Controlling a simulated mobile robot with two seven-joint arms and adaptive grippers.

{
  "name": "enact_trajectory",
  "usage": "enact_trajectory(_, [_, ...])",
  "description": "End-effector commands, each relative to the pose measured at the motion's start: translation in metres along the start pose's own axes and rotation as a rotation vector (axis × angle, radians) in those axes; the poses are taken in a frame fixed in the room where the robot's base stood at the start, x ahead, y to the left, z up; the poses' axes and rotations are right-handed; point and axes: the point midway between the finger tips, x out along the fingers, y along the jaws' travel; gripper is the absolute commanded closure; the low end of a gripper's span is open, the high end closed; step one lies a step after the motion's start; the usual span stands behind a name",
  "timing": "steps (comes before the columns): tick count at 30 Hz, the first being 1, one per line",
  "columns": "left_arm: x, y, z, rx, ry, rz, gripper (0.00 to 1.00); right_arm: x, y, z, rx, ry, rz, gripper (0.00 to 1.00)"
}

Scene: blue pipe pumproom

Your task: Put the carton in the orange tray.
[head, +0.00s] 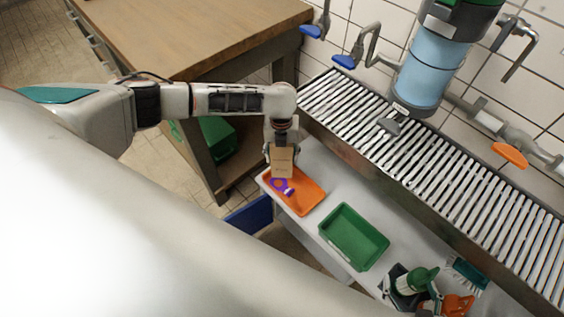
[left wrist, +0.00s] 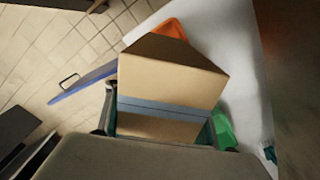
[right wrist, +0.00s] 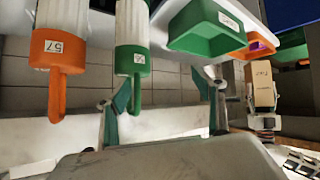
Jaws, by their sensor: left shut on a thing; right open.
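A purple and white item (head: 282,187) lies in the tray. In the right wrist view the carton (right wrist: 263,84) shows a label.
A green tray (head: 352,237) stands beside the orange tray. A teal brush (head: 468,272) lies nearby. A slatted metal rack (head: 430,170) runs behind the bench. A wooden table (head: 190,35) is at upper left.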

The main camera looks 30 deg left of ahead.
Motion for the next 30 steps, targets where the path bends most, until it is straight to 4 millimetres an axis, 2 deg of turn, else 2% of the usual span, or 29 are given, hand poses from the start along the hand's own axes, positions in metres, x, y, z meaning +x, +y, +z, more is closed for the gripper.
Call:
enact_trajectory(6, [0.035, 0.001, -0.003, 0.0, 0.005, 0.005, 0.92, 0.004, -0.002, 0.01, -0.006, -0.008, -0.001, 0.32])
enact_trajectory(14, [0.039, 0.001, -0.001, 0.001, 0.002, 0.002, 0.92, 0.002, -0.001, 0.006, -0.008, -0.003, 0.001, 0.32])
enact_trajectory(15, [0.039, 0.002, -0.002, 0.001, 0.003, 0.003, 0.39, 0.002, -0.001, 0.007, -0.008, -0.004, 0.001, 0.32])
enact_trajectory(17, [0.039, 0.002, -0.002, 0.001, 0.003, 0.004, 0.26, 0.002, -0.001, 0.007, -0.008, -0.005, 0.001, 0.32])
enact_trajectory(26, [0.038, 0.001, -0.001, 0.001, 0.001, 0.003, 0.26, 0.002, -0.002, 0.008, -0.007, -0.007, 0.0, 0.32])
enact_trajectory(30, [0.03, 0.001, 0.0, 0.0, 0.0, 0.001, 0.26, 0.002, -0.001, 0.006, -0.007, -0.005, 0.0, 0.32])
